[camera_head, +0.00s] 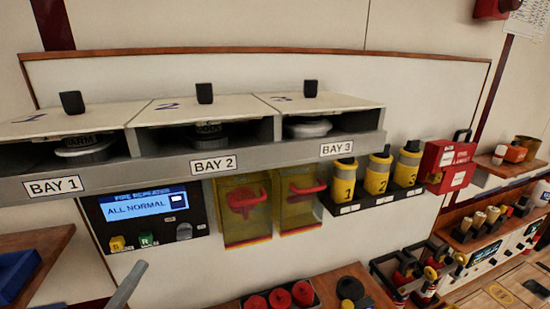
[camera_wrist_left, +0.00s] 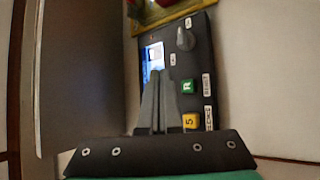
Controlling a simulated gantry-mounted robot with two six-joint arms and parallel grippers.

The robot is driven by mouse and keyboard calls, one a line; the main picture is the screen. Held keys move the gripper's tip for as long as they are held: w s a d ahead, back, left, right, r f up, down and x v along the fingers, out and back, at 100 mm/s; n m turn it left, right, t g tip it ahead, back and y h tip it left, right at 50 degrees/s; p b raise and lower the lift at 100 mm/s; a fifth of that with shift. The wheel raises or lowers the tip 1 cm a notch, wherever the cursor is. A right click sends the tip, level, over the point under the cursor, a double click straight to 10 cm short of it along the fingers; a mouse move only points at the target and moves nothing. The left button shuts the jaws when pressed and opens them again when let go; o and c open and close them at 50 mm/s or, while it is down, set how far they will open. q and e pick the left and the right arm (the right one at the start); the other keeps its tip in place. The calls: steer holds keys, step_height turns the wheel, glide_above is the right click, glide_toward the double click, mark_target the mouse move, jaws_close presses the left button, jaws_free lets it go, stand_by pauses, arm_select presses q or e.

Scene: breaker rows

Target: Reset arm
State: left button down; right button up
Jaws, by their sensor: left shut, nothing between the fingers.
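My left gripper (camera_head: 137,268) comes up from the bottom edge in the head view, below the fire repeater panel (camera_head: 196,222). Its slim grey fingers are shut with nothing between them. In the left wrist view the closed fingers (camera_wrist_left: 159,78) point along the panel. The panel's blue display (camera_head: 147,206) reads "ALL NORMAL". The green button (camera_wrist_left: 188,86) and the knob (camera_wrist_left: 185,39) also show in the left wrist view, apart from the fingers. My right gripper is not in view.
A shelf (camera_head: 205,165) with three labelled bays overhangs the panel. Two yellow-backed cases (camera_head: 242,232) with red handles hang right of it. Yellow numbered cylinders (camera_head: 377,173) and a red lockbox (camera_head: 447,168) are farther right. Red knobs (camera_head: 279,299) stand at the bottom. Bare wall lies below the panel.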

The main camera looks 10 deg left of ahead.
arm_select(q)
steer(key=s+d+r+m+g+h+p, duration=0.1)
steer(key=d+r+m+h+p, duration=0.1)
steer(key=d+r+m+h, duration=0.6)
steer(key=s+d+r+m+g+h+p, duration=0.15)
steer(key=d+r+m, duration=0.35)
steer(key=d+r, duration=0.8)
steer(key=s+a+r+m+t+y+p, duration=0.1)
steer(key=s+r+m+t+y+p, duration=0.35)
steer(key=r, duration=1.05)
steer(key=s+a+n+t+y+b, duration=0.3)
steer(key=a+n+y, duration=0.2)
steer(key=y, duration=0.3)
steer(key=shift+s+a+r+y, duration=0.25)
steer(key=shift+a+r+y, duration=0.15)
steer(key=shift+a, duration=0.25)
steer(key=shift+h, duration=0.3)
